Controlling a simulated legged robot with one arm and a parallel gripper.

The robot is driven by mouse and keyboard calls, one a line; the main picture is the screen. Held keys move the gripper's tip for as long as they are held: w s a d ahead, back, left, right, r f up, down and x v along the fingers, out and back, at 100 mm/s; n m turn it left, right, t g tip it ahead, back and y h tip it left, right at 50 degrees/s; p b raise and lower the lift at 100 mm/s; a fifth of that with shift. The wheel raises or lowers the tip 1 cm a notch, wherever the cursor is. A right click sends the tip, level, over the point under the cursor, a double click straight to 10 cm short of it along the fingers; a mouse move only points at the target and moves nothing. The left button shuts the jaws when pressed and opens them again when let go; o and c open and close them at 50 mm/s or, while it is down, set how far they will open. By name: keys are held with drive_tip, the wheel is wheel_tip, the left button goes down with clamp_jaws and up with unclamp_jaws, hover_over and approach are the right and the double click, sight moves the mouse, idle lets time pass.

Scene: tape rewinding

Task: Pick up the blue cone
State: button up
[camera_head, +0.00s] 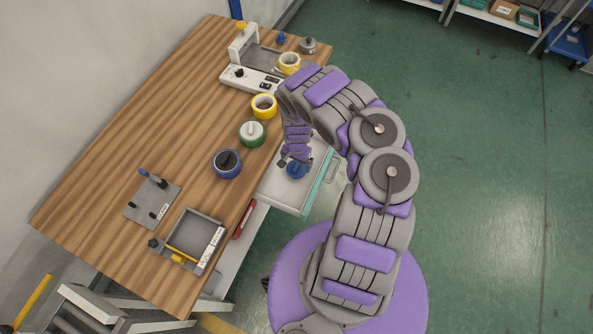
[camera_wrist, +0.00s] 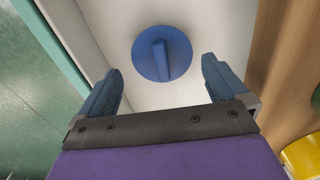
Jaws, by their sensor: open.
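A blue round piece (camera_head: 296,170), which I take for the blue cone, sits in a white open drawer at the table's right edge. In the wrist view the blue cone (camera_wrist: 150,58) shows from above as a round disc with a raised bar across it. My gripper (camera_wrist: 161,80) is open, its two blue fingertips apart on either side of the cone's near edge, with nothing between them. In the head view my gripper (camera_head: 291,160) is over the drawer, close to the cone. The height gap is hard to judge.
The white drawer (camera_head: 277,190) has a teal front. On the wooden table (camera_head: 170,110) are blue (camera_head: 227,164), green (camera_head: 252,133) and yellow (camera_head: 264,106) rolls, a white machine (camera_head: 250,78), a grey tray (camera_head: 193,236) and a small blue piece (camera_head: 281,37) at the back.

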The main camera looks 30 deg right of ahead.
sight(296, 167)
drive_tip(key=f+b, duration=0.3)
drive_tip(key=f, duration=0.2)
drive_tip(key=shift+a, duration=0.2)
drive_tip(key=shift+c, duration=0.3)
drive_tip(key=c, duration=0.7)
drive_tip(key=shift+r, duration=0.15)
